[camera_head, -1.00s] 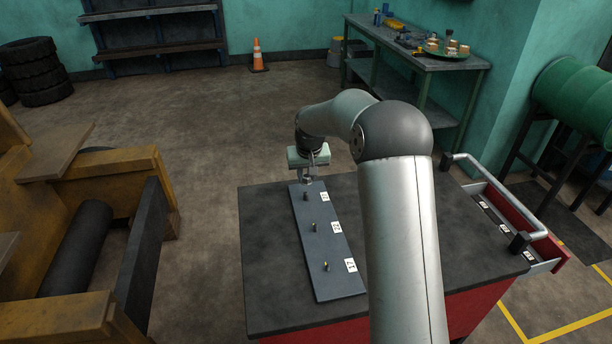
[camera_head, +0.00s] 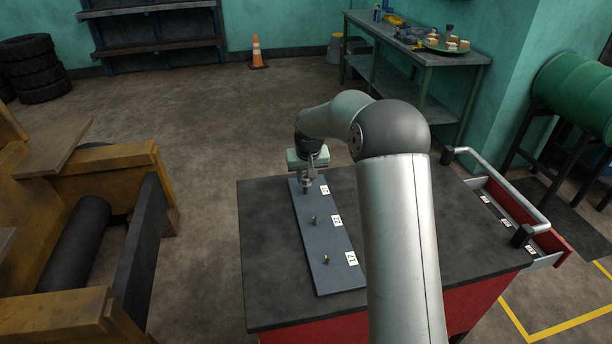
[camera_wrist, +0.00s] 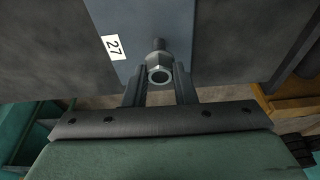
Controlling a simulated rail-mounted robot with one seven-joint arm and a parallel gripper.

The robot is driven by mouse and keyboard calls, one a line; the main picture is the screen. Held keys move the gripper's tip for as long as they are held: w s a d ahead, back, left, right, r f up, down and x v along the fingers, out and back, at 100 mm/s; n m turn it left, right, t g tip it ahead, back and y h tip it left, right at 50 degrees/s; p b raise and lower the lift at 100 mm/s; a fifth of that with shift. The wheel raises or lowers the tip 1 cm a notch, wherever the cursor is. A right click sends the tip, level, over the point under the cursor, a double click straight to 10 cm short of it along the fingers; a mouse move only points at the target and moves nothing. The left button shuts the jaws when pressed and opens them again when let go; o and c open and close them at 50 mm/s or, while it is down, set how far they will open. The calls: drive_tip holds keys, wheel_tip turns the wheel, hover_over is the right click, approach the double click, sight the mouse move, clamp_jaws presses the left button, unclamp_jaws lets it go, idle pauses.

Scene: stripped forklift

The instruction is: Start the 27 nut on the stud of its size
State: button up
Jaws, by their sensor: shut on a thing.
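My gripper (camera_head: 306,184) is shut on a silver hex nut (camera_wrist: 159,74), held between the fingertips with its hole facing the wrist camera. The blue-grey stud plate (camera_head: 333,278) lies on the cart top. The stud by the 27 label (camera_wrist: 158,44) shows just past the nut in the wrist view. In that view nut and stud look close together, and I cannot tell whether they touch. In the head view my gripper is at the plate's far end, beside the 27 label (camera_head: 325,190), and largely covers that stud. The middle stud (camera_head: 314,220) and near stud (camera_head: 326,259) stand bare.
The dark cart top (camera_head: 270,290) is clear around the plate. An open drawer (camera_head: 505,225) with labelled compartments and a rail handle is at the right. The yellow forklift (camera_head: 110,170) stands to the left. A workbench (camera_head: 415,45) is at the back right.

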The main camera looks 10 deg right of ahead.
drive_tip(key=shift+f+b, duration=0.95)
drive_tip(key=shift+f, duration=0.4)
